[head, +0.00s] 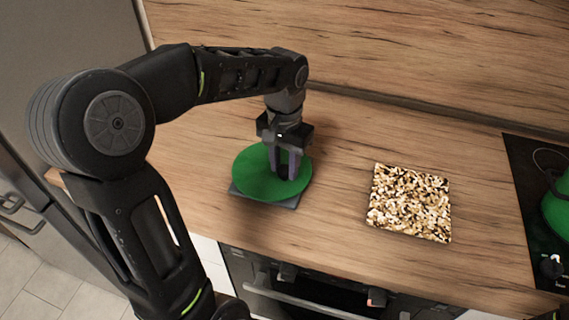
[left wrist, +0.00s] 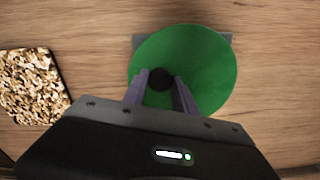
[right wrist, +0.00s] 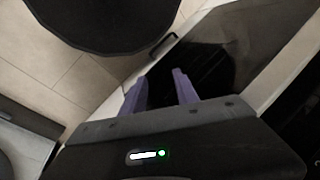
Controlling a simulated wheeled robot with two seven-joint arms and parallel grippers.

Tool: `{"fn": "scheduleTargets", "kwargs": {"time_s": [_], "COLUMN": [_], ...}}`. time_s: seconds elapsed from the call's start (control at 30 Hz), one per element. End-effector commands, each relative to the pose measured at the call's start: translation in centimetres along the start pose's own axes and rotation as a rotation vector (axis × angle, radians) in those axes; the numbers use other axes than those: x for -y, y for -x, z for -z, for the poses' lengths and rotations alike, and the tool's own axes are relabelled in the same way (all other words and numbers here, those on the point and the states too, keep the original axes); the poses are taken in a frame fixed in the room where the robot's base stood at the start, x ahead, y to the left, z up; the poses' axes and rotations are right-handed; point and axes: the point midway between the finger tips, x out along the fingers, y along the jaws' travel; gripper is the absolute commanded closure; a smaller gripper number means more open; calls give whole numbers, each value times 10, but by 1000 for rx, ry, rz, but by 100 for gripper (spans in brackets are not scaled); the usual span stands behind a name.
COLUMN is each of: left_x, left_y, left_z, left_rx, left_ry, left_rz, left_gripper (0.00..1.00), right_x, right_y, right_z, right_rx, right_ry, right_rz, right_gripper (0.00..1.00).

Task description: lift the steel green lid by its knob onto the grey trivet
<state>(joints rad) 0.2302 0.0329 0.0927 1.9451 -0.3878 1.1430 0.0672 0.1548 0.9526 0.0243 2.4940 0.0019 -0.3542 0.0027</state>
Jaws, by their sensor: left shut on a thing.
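The green lid (head: 255,183) is a round disc at the centre-left of the counter in the head view. It lies over the grey trivet (head: 292,202), of which only edges and corners show beneath it. In the left wrist view the lid (left wrist: 205,62) covers most of the trivet (left wrist: 226,38). My left gripper (head: 287,176) points down at the lid and is shut on its dark knob (left wrist: 160,80). Whether the lid touches the trivet is hard to tell. My right gripper (right wrist: 160,90) is open and empty in the right wrist view, away from the lid.
A speckled brown and white square mat (head: 410,203) lies to the right on the wooden counter (head: 340,150). Farther right is a black hob (head: 530,165) with a green pot (head: 558,210) at the picture's edge. An oven front (head: 310,295) is below the counter.

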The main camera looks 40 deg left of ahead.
Motion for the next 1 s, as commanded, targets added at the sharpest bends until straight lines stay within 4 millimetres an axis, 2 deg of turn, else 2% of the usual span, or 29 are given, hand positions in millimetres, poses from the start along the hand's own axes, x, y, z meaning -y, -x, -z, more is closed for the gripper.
{"fn": "scheduleTargets", "kwargs": {"time_s": [0.7,0.73,1.0], "left_x": [0,0,0], "left_y": [-4,-4,-4], "left_z": [0,0,0], "left_rx": [-1,-1,-1], "left_ry": [0,0,0], "left_rz": [0,0,0], "left_gripper": [100,66,44], "right_x": [-1,-1,-1], "right_y": [-2,-2,-2], "right_z": [0,0,0], "right_rx": [0,0,0], "right_ry": [0,0,0], "right_rz": [0,0,0], "right_gripper": [64,64,64]}}
